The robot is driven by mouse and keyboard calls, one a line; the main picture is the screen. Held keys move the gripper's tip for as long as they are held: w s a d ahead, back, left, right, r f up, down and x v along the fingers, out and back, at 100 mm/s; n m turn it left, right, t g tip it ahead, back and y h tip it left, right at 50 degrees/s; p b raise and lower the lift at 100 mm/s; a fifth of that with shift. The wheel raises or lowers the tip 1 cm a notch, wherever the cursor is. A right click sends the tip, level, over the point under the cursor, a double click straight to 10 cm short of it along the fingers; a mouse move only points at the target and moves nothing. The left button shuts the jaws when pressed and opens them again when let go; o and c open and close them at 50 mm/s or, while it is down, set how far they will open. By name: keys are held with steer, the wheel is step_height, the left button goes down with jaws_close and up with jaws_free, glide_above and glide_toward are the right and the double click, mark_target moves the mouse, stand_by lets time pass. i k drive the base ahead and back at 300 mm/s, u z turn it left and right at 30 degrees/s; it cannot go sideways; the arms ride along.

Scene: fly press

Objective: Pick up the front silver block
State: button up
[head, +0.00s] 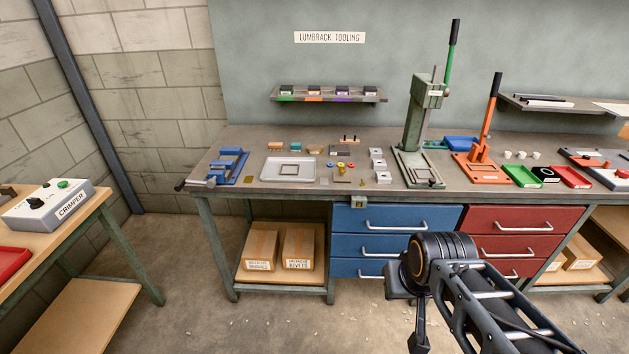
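Several small pieces lie on the grey workbench (330,189). Three silver blocks with a dark spot on each stand in a short row left of the green press. The front silver block (383,178) is nearest the bench's front edge. The middle silver block (378,166) and the back silver block (376,153) are behind it. My gripper (419,345) is at the bottom of the head view, in front of the blue drawers and below the bench top. It is well apart from the blocks. Its fingers are dark and partly cut off, so their opening is unclear.
The green fly press (416,120) stands right of the blocks, with an orange press (482,140) further right. A silver tray (288,169) and a blue vise (228,165) are to the left. Small coloured parts lie between tray and blocks. Blue drawers (398,218) are under the bench.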

mark_target(380, 180)
steer(key=u, duration=0.7)
steer(key=i, duration=1)
